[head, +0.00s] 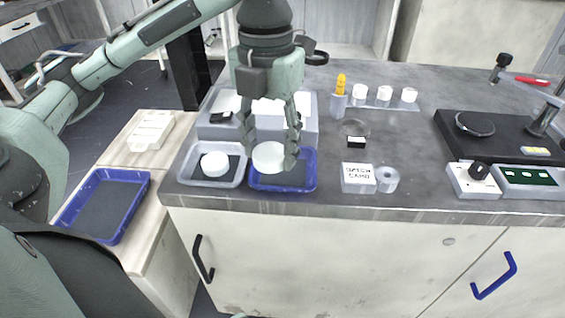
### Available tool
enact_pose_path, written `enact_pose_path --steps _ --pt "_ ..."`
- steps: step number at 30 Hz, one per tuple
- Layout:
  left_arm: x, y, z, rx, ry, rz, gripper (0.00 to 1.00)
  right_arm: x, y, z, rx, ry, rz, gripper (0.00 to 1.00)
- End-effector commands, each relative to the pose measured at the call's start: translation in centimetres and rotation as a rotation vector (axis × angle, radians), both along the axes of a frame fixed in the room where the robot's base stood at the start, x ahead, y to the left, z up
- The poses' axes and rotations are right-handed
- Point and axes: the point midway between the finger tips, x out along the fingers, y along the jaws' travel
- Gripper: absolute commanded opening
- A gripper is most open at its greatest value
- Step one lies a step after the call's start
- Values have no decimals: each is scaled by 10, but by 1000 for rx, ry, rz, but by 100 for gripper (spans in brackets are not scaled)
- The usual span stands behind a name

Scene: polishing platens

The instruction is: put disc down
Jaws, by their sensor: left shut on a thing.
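My left gripper (270,150) points down over the blue tray (284,187) on the grey bench. It is shut on a white disc (268,158), with a finger on each side of it. The disc is over the rear left part of the tray; I cannot tell whether it touches the tray floor. A second white disc (215,164) lies in the white tray (196,183) just to the left. My right gripper is not in view.
A grey box unit (306,125) stands right behind the trays. To the right are a batch card (358,177), a tape roll (387,179) and a black polishing machine (475,125). Another blue tray (104,206) lies on the lower side table at left.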

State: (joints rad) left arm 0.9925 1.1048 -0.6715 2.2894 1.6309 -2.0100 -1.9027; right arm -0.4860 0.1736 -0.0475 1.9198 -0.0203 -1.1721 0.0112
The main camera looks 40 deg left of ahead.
Motion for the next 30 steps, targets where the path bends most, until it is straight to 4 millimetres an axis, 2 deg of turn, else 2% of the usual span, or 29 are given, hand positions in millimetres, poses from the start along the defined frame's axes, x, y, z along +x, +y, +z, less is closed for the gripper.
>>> enact_pose_path --steps 1,3,9,14,21,30 --pt "12 2 -10 -2 4 3 11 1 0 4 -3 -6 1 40" --pt "26 6 -18 -2 3 3 11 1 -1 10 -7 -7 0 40" --pt "53 12 -33 -1 1 1 11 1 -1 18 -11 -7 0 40" --pt "57 14 -41 1 1 1 11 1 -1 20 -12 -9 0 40" --pt "56 14 -74 2 1 0 11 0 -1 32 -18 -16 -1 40" --pt "56 14 -75 0 -2 0 11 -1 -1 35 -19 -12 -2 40"
